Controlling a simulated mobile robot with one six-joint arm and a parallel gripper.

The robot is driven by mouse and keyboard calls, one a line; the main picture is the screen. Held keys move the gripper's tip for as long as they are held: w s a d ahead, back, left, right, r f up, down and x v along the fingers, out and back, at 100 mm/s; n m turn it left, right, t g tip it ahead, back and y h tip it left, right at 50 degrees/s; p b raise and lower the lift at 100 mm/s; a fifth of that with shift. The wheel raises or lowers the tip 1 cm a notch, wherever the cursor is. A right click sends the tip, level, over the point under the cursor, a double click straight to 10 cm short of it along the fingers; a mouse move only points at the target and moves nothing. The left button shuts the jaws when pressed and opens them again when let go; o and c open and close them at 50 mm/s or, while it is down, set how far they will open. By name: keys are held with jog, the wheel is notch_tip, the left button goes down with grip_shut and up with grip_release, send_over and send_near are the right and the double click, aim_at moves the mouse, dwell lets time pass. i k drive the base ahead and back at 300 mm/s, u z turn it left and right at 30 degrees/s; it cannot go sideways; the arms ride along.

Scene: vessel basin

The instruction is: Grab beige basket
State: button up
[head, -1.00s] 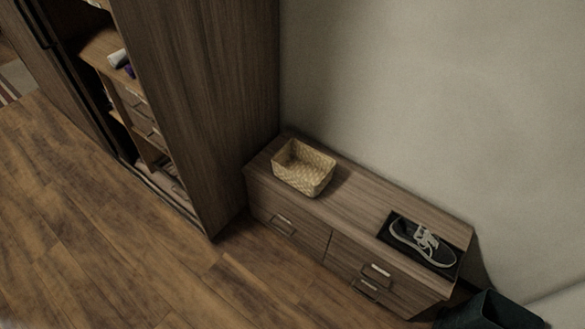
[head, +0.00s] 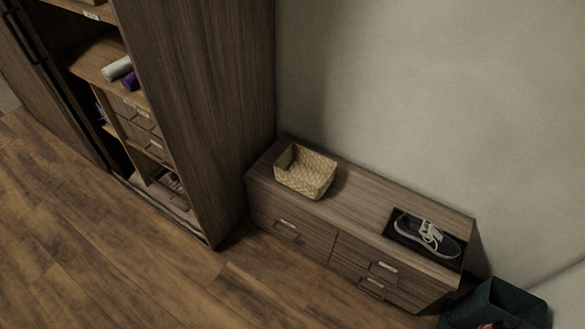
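The beige basket (head: 306,177) is a woven, open-topped rectangular basket. It stands upright on the left part of the top of a low wooden drawer cabinet (head: 363,202), close to the wardrobe's side. It looks empty, though part of its inside is in shadow. My gripper does not show in the head view.
A dark sneaker (head: 428,237) sits on a black mat at the cabinet's right end. A tall wardrobe (head: 205,110) with an open section stands left of the cabinet. A dark bin (head: 497,305) stands on the floor at lower right. The wooden floor (head: 110,235) in front is clear.

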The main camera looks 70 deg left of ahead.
aim_at(305, 171)
jog(key=z, duration=0.5)
jog(key=k, duration=0.2)
jog(key=u, duration=2.75)
jog(key=k, duration=0.25)
jog(key=u, duration=0.5)
jog(key=i, duration=0.85)
jog(key=u, duration=0.1)
